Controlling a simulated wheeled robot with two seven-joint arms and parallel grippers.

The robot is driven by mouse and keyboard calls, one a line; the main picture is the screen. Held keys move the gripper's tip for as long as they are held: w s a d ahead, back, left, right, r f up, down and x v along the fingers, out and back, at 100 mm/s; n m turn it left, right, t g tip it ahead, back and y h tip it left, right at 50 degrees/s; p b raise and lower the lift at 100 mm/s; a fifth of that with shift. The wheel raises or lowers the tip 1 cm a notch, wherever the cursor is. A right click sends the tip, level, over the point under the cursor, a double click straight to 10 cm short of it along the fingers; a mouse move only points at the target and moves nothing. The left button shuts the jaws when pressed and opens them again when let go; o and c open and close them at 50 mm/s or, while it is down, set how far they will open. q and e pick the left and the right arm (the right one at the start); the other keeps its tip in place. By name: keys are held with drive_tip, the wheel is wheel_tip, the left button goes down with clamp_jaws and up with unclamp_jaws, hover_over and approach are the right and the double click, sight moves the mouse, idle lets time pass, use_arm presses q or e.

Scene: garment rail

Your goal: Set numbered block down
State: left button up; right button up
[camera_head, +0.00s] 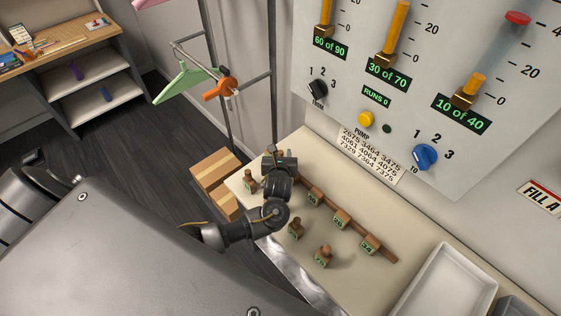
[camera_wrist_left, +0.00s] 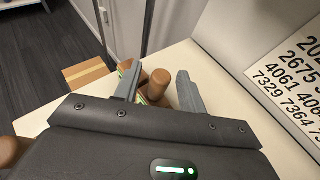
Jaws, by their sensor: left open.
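My left gripper (camera_head: 272,152) is over the far left end of the bench (camera_head: 425,235). In the left wrist view its two fingers (camera_wrist_left: 157,82) are apart. A wooden block with a round knob (camera_wrist_left: 160,77) shows between them, its lower part mostly hidden. Another round knob (camera_wrist_left: 126,65) is just beyond the left finger. In the head view several numbered blocks, such as the one marked 26 (camera_head: 341,218) and the one marked 34 (camera_head: 370,244), sit along a brown strip (camera_head: 388,257). Others stand in front of it (camera_head: 323,258) and left of the gripper (camera_head: 249,184). My right gripper is out of view.
A wall panel with gauges and a blue knob (camera_head: 425,157) rises behind the bench. A number sheet (camera_head: 370,154) hangs under it. A white tray (camera_head: 447,285) is at the right. Cardboard boxes (camera_head: 214,169) and a rail with a green hanger (camera_head: 184,82) are at the left.

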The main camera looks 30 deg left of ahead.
use_arm(q)
drive_tip(key=p+v, duration=0.6)
drive_tip(key=v, duration=0.6)
drive_tip(key=shift+f, duration=0.1)
